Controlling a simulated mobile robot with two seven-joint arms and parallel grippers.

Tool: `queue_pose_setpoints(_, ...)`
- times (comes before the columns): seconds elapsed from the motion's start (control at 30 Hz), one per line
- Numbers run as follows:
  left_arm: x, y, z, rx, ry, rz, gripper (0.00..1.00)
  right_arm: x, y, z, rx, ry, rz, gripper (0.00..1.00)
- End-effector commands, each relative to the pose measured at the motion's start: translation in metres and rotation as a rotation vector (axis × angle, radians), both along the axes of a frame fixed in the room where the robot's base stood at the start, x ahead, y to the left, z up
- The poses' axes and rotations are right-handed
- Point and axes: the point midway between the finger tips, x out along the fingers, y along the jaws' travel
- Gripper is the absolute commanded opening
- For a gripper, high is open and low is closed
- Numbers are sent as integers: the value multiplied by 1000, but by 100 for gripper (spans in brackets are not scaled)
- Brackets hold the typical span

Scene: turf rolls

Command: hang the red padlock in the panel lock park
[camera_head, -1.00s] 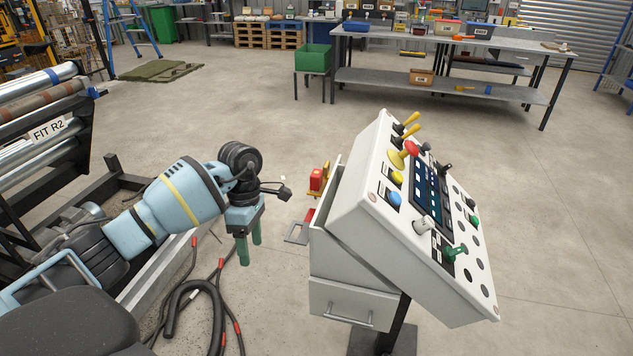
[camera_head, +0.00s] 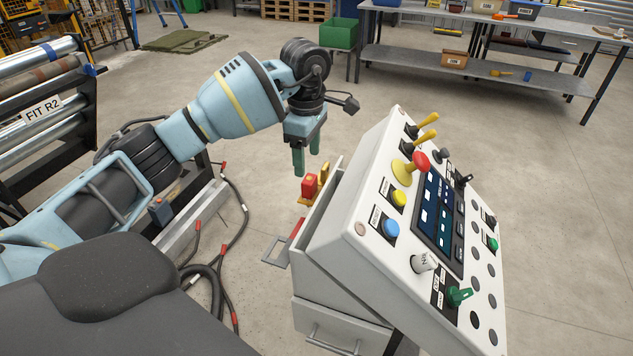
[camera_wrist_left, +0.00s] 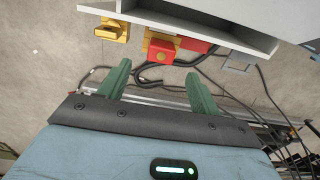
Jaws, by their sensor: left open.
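The red padlock (camera_head: 309,186) is a small red block with a pale mark. It sits at a yellow bracket (camera_head: 324,176) on the left side of the control panel (camera_head: 372,235). In the left wrist view the red block (camera_wrist_left: 163,50) shows near the top, between and beyond the fingers; its shackle cannot be made out. My left gripper (camera_head: 307,160) is open and empty, its green fingers pointing down just above the padlock, apart from it. It also shows in the left wrist view (camera_wrist_left: 158,78). I cannot tell which fitting is the lock park.
A grey metal loop (camera_head: 278,250) and a red strip (camera_head: 297,229) stick out below the padlock. A second yellow fitting (camera_wrist_left: 113,31) shows in the wrist view. The roll rack (camera_head: 45,120) is at left.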

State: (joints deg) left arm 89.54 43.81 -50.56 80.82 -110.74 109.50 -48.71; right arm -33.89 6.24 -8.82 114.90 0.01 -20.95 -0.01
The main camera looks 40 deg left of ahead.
Motion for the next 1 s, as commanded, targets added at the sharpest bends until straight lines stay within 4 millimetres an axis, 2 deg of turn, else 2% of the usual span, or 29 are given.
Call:
queue_pose_setpoints(0.37, 0, 0, -26, 0, 1, 0, 64, -10, 0, -2, 0, 21, 0, 36)
queue_pose_setpoints(0.53, 1, -2, -33, 0, 2, 1, 64, -7, 0, 0, 0, 13, 0, 36)
queue_pose_setpoints(0.83, 3, -4, -72, -1, 2, 1, 64, 4, 0, 6, 0, -11, 0, 36)
queue_pose_setpoints(1.0, 4, -4, -78, 0, 0, 1, 64, 5, 0, 7, 0, -12, 0, 36)
